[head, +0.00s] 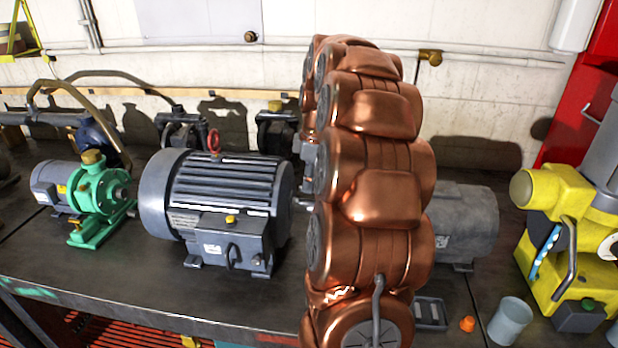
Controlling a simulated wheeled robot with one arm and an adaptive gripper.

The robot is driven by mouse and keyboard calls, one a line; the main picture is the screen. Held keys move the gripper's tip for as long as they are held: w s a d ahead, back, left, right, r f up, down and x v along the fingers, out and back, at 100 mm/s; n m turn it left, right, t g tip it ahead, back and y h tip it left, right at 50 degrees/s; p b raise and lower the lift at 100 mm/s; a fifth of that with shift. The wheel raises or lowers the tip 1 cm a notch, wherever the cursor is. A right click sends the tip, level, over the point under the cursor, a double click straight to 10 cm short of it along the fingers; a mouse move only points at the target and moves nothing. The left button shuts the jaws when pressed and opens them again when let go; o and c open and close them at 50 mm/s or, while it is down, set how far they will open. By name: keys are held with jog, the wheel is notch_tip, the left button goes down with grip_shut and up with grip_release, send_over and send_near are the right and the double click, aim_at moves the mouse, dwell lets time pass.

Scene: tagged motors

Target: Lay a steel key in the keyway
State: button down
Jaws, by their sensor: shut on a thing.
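A large grey ribbed motor (222,200) stands on the dark bench, left of my copper arm. Its shaft (302,203) points right, toward the arm, and only a short piece shows. A keyway cannot be made out. A second grey motor (465,225) stands right of the arm, its left part covered. A small dark compartmented tray (430,314) lies at the front, partly behind the arm. No steel key can be made out. My gripper is hidden behind my arm, so what it holds cannot be seen.
A green pump (98,200) with a small motor stands at the left. A yellow machine (565,235) stands at the right. A grey cup (510,321) and a small orange piece (467,324) are at the front right. The bench front at left-centre is clear.

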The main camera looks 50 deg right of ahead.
jog(key=shift+f+b, duration=0.7)
jog(key=shift+f, duration=0.7)
jog(key=c, duration=1.1)
grip_release()
jog(key=shift+c, duration=0.2)
notch_tip(320, 180, up, 12)
jog(key=s, duration=0.1)
jog(key=shift+s+d, duration=0.15)
jog(key=shift+d, duration=0.2)
